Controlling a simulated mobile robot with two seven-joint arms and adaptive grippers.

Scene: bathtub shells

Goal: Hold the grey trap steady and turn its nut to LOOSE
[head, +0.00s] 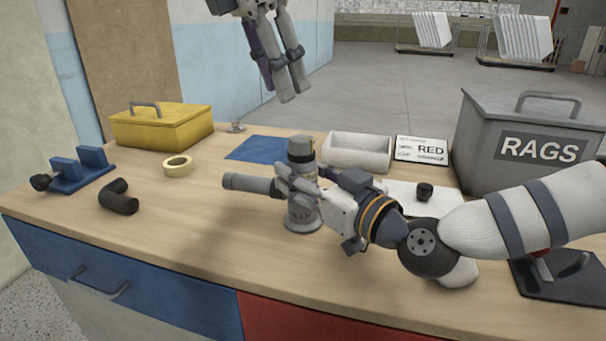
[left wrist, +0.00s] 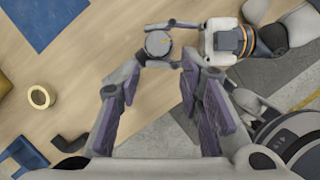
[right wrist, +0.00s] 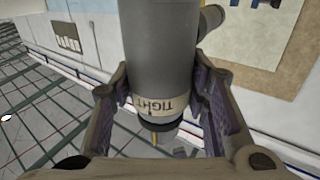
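The grey trap (head: 302,214) stands upright on the bench, with a side pipe (head: 245,183) pointing left. Its nut (head: 301,147) is the dark-ringed top; its round end shows in the left wrist view (left wrist: 158,43). In the right wrist view a band on the trap (right wrist: 160,104) reads TIGHT, upside down, with a yellow mark close to it. My right gripper (head: 290,186) has its fingers on both sides of the trap body, seemingly in contact. My left gripper (head: 292,97) is open and empty, above and behind the trap; its spread fingers show in the left wrist view (left wrist: 158,72).
A yellow toolbox (head: 160,128), tape roll (head: 178,166), black elbow (head: 118,198) and blue clamp (head: 80,172) stand on the left. A white tray (head: 357,153), RED sign (head: 421,149) and grey RAGS bin (head: 525,140) stand right. The bench front centre is clear.

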